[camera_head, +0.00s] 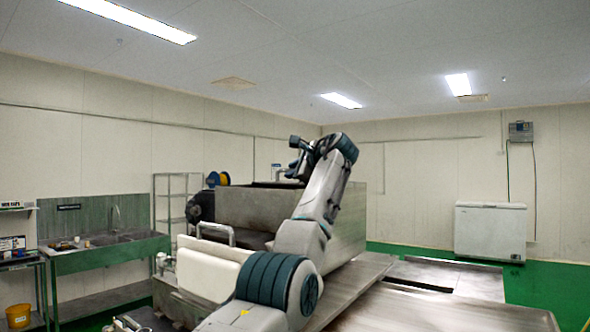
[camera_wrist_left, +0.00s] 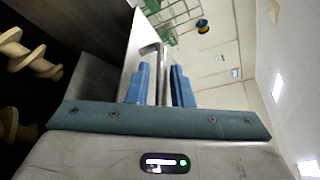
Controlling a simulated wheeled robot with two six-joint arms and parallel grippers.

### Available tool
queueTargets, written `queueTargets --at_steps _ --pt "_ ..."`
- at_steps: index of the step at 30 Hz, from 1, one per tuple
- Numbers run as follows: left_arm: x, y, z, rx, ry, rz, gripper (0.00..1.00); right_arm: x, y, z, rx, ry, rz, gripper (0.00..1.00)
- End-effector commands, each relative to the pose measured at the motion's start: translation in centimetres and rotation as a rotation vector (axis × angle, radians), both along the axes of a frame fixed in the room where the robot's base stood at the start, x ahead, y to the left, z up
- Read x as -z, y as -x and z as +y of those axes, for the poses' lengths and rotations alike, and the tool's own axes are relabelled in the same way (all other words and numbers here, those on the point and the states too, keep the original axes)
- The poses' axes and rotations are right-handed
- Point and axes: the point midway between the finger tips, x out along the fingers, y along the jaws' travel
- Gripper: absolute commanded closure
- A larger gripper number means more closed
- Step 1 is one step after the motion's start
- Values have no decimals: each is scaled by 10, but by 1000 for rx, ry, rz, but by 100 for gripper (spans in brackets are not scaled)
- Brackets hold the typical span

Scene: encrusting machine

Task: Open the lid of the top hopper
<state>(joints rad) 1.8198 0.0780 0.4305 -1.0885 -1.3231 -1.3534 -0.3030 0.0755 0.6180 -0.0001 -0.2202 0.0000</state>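The top hopper (camera_head: 262,207) is a large grey metal box on the machine in the head view. My left gripper (camera_head: 297,150) is above its top edge, with the arm reaching up from below. In the left wrist view, a bent metal bar handle (camera_wrist_left: 161,68) runs between the two blue fingers of the gripper (camera_wrist_left: 160,88). The fingers are close together on both sides of the bar. A pale metal surface (camera_wrist_left: 132,45) lies beside the handle. Pale spiral screws (camera_wrist_left: 28,55) show in the dark space at left. The lid's angle is hard to tell in the head view. My right gripper is not in view.
A pale front panel (camera_head: 207,268) and a metal tube handle (camera_head: 216,229) are on the machine, left of my arm. A green sink bench (camera_head: 108,250) stands at left, a white chest freezer (camera_head: 490,231) at far right. Green floor is clear near the freezer.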

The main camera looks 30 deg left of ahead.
Motion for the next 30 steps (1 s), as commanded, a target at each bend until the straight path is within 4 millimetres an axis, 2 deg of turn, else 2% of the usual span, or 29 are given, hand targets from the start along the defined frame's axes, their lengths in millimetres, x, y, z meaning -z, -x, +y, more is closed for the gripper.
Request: queueTargets --at_steps 6,10,14,18,22,30 --pt "0 0 -1 1 1 0 80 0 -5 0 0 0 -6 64" --pt "0 3 -8 2 0 -2 80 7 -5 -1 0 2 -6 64" --pt "0 11 -26 3 0 -3 80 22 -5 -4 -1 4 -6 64" --pt "-6 23 -52 4 0 -3 80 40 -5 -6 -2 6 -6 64" --pt "-13 33 -73 2 1 -1 80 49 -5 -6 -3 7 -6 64" --pt "-21 43 -93 -1 1 2 80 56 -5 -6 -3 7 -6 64"
